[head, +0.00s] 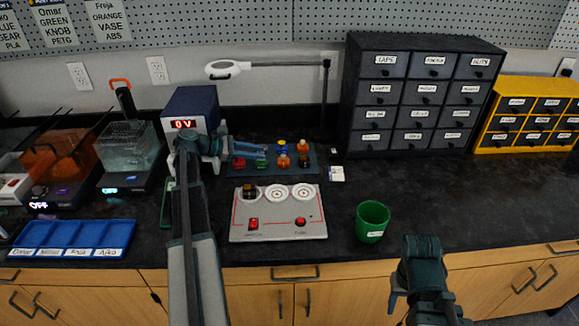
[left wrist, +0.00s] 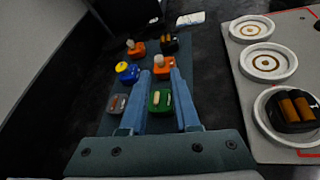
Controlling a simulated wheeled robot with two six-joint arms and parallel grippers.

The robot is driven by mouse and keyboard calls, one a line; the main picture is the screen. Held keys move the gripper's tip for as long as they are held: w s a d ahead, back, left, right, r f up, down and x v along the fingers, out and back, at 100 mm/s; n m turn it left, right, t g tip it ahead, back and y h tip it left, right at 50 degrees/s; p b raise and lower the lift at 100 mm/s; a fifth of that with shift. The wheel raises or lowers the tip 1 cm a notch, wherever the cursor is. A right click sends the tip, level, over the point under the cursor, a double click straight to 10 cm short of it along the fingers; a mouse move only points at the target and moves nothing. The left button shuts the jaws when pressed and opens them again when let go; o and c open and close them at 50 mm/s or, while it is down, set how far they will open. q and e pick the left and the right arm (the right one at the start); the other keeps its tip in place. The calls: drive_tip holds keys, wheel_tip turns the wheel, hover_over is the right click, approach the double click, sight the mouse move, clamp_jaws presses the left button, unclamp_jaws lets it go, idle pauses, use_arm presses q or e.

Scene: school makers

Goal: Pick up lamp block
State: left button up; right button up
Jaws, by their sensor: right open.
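Several small circuit blocks sit on a dark blue-grey mat (head: 316,172). One is blue with a round yellow top (left wrist: 128,72), and two are orange with pale round knobs, one further (left wrist: 136,47) and one nearer (left wrist: 164,66). A green block (left wrist: 160,101) and a grey-red block (left wrist: 117,104) are nearest. I cannot tell for sure which is the lamp block. My left gripper (head: 268,152) is open above the mat; its fingers (left wrist: 160,72) show either side of the green block, with the nearer orange block by the tips. My right gripper (head: 395,292) is open and empty at the front edge.
A grey board (head: 278,230) with round pads carries a black block with orange cells (head: 250,191). A green cup (head: 372,221) stands right of it. A blue tray (head: 72,252), power supply (head: 190,105), desk lamp (head: 225,69) and drawer cabinets (head: 420,95) surround it. The right counter is clear.

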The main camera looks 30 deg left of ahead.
sight(283, 160)
use_arm(q)
drive_tip(key=shift+w+a+f, duration=0.1)
drive_tip(key=shift+w+f, duration=0.3)
use_arm(e)
drive_tip(key=shift+w+f, duration=0.4)
drive_tip(key=shift+f, duration=0.05)
use_arm(q)
drive_tip(key=shift+b+x, duration=1.55)
drive_tip(key=shift+x, duration=2.2)
drive_tip(key=shift+s+r, duration=0.1)
use_arm(e)
wheel_tip(283, 160, down, 3)
drive_tip(key=shift+r, duration=0.15)
use_arm(q)
clamp_jaws()
